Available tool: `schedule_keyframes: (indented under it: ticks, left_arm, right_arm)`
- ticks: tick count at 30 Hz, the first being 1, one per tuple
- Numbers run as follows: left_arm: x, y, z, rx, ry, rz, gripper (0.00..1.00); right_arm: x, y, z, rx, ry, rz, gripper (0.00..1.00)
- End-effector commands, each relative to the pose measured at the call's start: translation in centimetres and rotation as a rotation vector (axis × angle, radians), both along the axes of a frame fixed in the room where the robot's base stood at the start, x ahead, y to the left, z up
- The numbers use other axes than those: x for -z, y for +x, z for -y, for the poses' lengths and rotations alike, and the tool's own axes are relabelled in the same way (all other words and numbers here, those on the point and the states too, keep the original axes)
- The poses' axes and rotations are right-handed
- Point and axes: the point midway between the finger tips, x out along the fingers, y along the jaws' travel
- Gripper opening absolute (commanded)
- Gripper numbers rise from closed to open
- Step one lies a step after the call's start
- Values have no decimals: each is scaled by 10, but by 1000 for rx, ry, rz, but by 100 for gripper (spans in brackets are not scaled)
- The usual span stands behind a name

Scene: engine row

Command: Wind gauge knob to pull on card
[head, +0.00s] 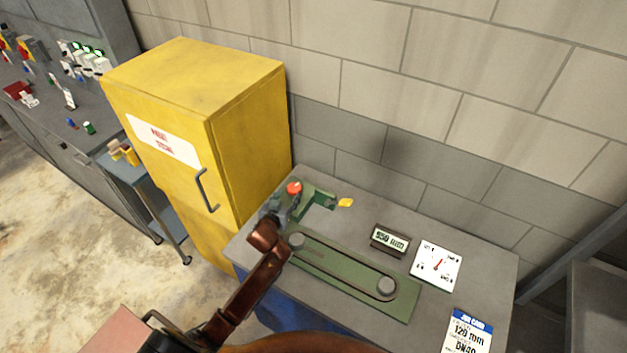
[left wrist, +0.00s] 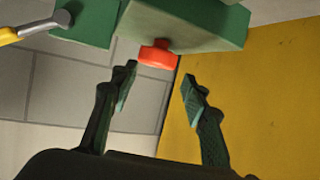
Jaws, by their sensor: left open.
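The red knob (head: 294,188) sits at the end of the green gauge body (head: 318,196) on the grey bench. My left gripper (head: 280,205) is beside the knob. In the left wrist view the open fingers (left wrist: 158,82) have the red knob (left wrist: 157,55) just beyond and between their tips; contact is not visible. A small display (head: 390,240) seems to read 950 mm. The job card (head: 467,331) shows 120 mm with a partly legible line below. A white dial (head: 437,265) has a red needle. My right gripper is not in view.
A green plate with a belt around two pulleys (head: 345,270) lies in front of the gauge. A yellow-tipped lever (head: 345,202) stands behind it. A yellow cabinet (head: 245,130) rises close at the left. The block wall (head: 420,130) is behind the bench.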

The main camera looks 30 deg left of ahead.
Motion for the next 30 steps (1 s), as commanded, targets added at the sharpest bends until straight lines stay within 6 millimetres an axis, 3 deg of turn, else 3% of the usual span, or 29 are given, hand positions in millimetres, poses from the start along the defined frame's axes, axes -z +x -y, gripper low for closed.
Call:
schedule_keyframes:
  ticks: [6,15,21,28,30]
  left_arm:
    - [9,20,-7,-3,2,-2,59]
    - [26,60,-13,0,2,-1,59]
    - [30,69,-15,2,1,-1,59]
    - [30,70,-15,1,0,-1,59]
    - [30,69,-15,1,0,-1,55]
  right_arm:
    - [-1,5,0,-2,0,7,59]
    - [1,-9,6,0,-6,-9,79]
    - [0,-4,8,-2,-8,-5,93]
    - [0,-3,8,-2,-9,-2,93]
    - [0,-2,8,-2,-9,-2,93]
